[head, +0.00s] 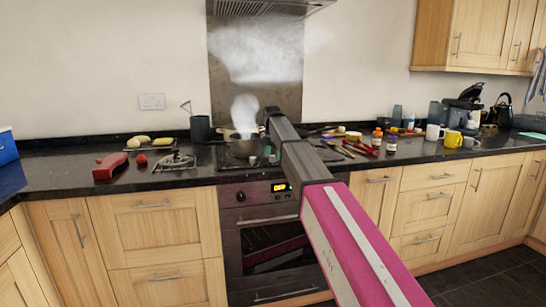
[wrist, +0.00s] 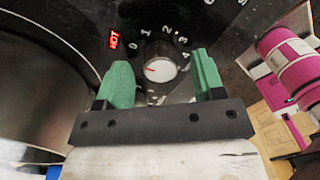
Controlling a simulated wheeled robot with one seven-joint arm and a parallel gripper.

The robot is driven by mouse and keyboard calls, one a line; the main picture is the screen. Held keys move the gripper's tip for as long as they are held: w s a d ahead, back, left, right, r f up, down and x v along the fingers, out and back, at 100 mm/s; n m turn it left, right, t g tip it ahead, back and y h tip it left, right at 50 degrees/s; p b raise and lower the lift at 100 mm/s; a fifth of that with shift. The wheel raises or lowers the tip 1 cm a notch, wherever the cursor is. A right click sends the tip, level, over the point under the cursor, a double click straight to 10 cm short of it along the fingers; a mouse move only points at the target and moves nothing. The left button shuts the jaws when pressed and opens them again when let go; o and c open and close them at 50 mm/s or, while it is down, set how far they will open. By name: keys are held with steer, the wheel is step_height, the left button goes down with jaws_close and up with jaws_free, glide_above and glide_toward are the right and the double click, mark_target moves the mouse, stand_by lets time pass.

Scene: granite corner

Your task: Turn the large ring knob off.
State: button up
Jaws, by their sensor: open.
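The large ring knob (wrist: 161,67) shows in the wrist view as a dark round knob with a pale face. A short red pointer on the face points left in the picture, not straight at the printed 0. The numbers 0 to 4 curve around its upper and right side. My gripper (wrist: 160,60) is open, with one green finger on each side of the knob. I cannot tell whether either finger touches it. In the head view my arm reaches to the hob (head: 236,160), and the knob cannot be made out there.
A red HOT sign (wrist: 114,40) is lit beside the knob. A large pan (wrist: 30,95) fills the wrist view's left side. In the head view, a steaming pot (head: 241,146) stands on the hob. Bottles (head: 377,140) and mugs (head: 433,132) stand to the right.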

mark_target(272, 156)
step_height(272, 156, up, 10)
steer(key=shift+a, duration=0.15)
steer(key=shift+w, duration=0.1)
stand_by(0.4)
